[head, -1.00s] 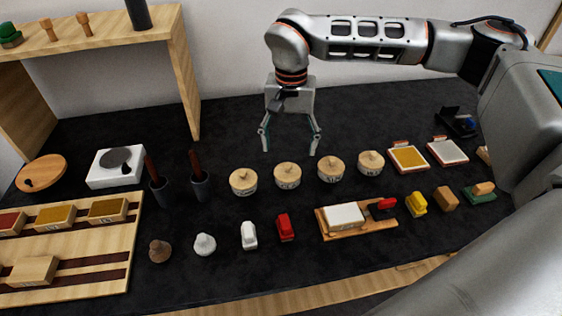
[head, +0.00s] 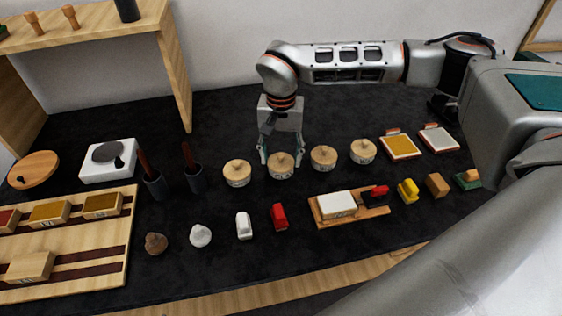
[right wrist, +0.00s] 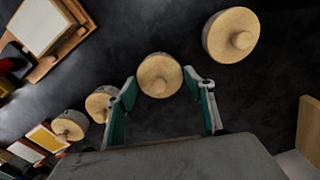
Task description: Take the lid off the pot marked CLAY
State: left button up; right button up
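Four round pots with pale wooden knobbed lids stand in a slanting row in the head view: the far-left pot (head: 237,174), the second pot (head: 281,171), the third pot (head: 323,159) and the far-right pot (head: 363,152). Their front labels are too small to read, so I cannot tell which says CLAY. My right gripper (head: 282,159) is open, pointing down at the second pot, one finger on each side of its lid. The right wrist view shows this lid (right wrist: 160,75) between the spread fingertips, with no clear grip. My left gripper is not in view.
Two dark cups (head: 194,179) with brown handles stand left of the pots. Two framed pads (head: 400,146) lie to the right. A row of small blocks and a wooden board (head: 350,214) lies in front. Dark tabletop is clear behind the pots.

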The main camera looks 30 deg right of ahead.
jog(key=shift+c, duration=1.2)
